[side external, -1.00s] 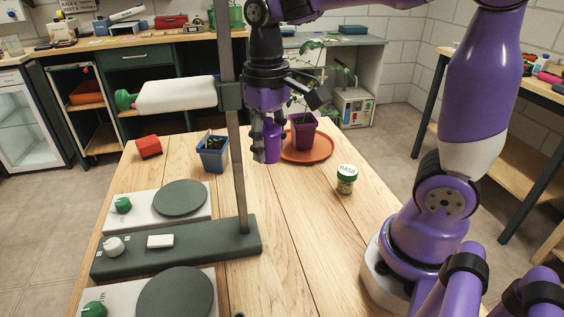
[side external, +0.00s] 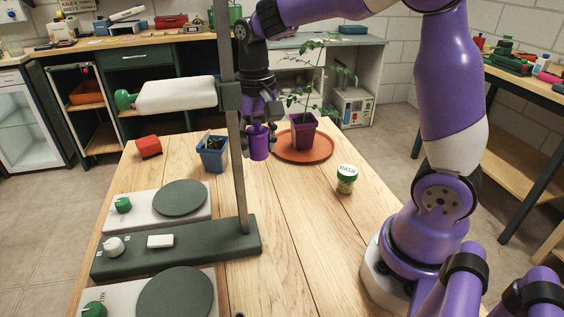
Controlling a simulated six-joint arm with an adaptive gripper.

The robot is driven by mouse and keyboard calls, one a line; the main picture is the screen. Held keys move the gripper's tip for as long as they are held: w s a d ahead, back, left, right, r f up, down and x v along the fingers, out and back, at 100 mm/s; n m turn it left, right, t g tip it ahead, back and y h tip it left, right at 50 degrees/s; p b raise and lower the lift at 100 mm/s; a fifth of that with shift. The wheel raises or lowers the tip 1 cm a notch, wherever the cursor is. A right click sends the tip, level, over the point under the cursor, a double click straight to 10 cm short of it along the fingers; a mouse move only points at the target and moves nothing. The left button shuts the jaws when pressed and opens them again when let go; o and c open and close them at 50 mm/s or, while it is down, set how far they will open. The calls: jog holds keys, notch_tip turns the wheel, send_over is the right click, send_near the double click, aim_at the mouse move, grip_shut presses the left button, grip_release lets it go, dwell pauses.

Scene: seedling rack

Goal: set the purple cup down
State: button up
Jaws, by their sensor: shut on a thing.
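The purple cup (side external: 259,143) is in my gripper (side external: 259,132), which is shut on it. The cup looks upright and sits between the blue pot and the orange saucer in the picture. I cannot tell whether its base touches the wooden table (side external: 300,215) or hangs a little above it.
A purple pot (side external: 303,132) with a tall plant stands on the orange saucer (side external: 318,156), close right of the cup. A blue pot (side external: 213,157) with a seedling is to the left. A stand post (side external: 236,180), two white hotplates and a labelled jar (side external: 346,181) are nearer. The table's middle right is clear.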

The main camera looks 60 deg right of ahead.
aim_at(265, 191)
jog(key=d+f+m, duration=0.1)
jog(key=m, duration=0.1)
jog(key=w+d+f+m, duration=0.1)
jog(key=m, duration=0.2)
jog(key=d+f+m, duration=0.1)
jog(key=f+m, duration=0.1)
jog(key=shift+w+m, duration=0.15)
jog(key=shift+m, duration=0.15)
jog(key=shift+d+r+m, duration=0.1)
jog(key=shift+m, duration=0.8)
jog(key=m, duration=0.2)
jog(key=r+m, duration=0.1)
jog(key=m, duration=0.2)
jog(key=shift+w+r+m, duration=0.1)
jog(key=shift+r+m, duration=0.25)
jog(key=shift+m, duration=0.05)
notch_tip(265, 191, down, 10)
jog(key=shift+r, duration=0.1)
jog(key=o, duration=1.2)
